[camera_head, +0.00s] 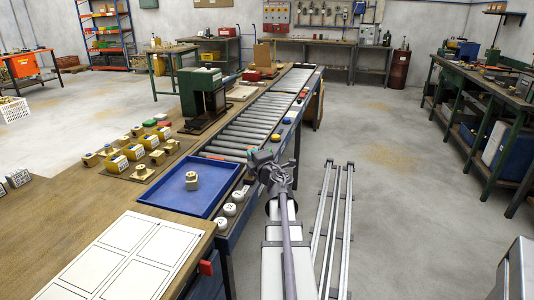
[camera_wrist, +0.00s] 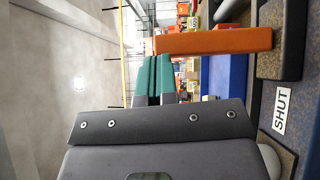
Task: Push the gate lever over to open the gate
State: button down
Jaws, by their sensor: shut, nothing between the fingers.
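The gate itself is hard to make out.
The roller conveyor (camera_head: 240,135) runs away beyond my gripper. A blue tray (camera_head: 165,196) holding one brass part (camera_head: 191,180) and several white round pieces (camera_head: 230,209) lie to the left. A green machine (camera_head: 201,92) stands left of the rollers. Open floor lies to the right.

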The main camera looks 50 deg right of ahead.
jog(key=shift+w+d+r, duration=0.1)
jog(key=shift+w+d, duration=0.25)
jog(key=shift+d, duration=0.4)
jog(key=shift+w+d+r, duration=0.1)
jog(key=shift+w+d, duration=0.3)
jog(key=shift+d, duration=0.35)
jog(key=shift+w+d+r, duration=0.1)
jog(key=shift+w+d, duration=0.25)
jog(key=shift+d, duration=0.55)
jog(key=shift+r, duration=0.1)
jog(key=s+a+r+p, duration=0.4)
jog(key=s+a, duration=0.3)
jog(key=s, duration=0.3)
jog(key=shift+s+p, duration=0.25)
jog(key=shift+p, duration=0.1)
jog(key=shift+r, duration=0.15)
